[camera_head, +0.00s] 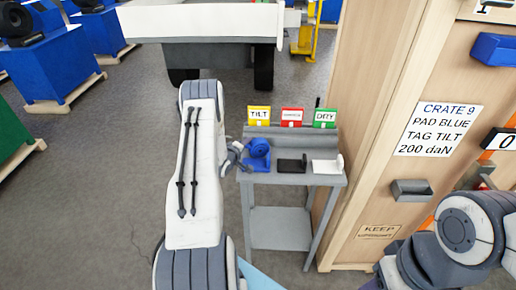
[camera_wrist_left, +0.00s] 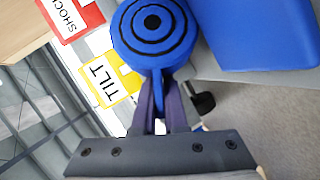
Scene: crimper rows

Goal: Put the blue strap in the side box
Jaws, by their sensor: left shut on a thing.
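The blue strap (camera_head: 260,152) is a coiled roll with a short tail, over the left part of a small grey stand (camera_head: 292,179). My left gripper (camera_head: 241,158) is at its left side. In the left wrist view the fingers of my left gripper (camera_wrist_left: 159,100) are shut on the tail of the blue strap (camera_wrist_left: 152,50). I cannot tell whether the roll touches the stand. A small grey open box (camera_head: 411,190) is fixed on the side of the wooden crate (camera_head: 372,120). My right arm is at the lower right; its gripper is hardly visible and its jaws are unclear.
A black roll (camera_head: 291,164) and a white roll (camera_head: 327,165) lie on the stand, behind them yellow, red and green label cards. A blue box (camera_head: 493,49) is higher on the crate.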

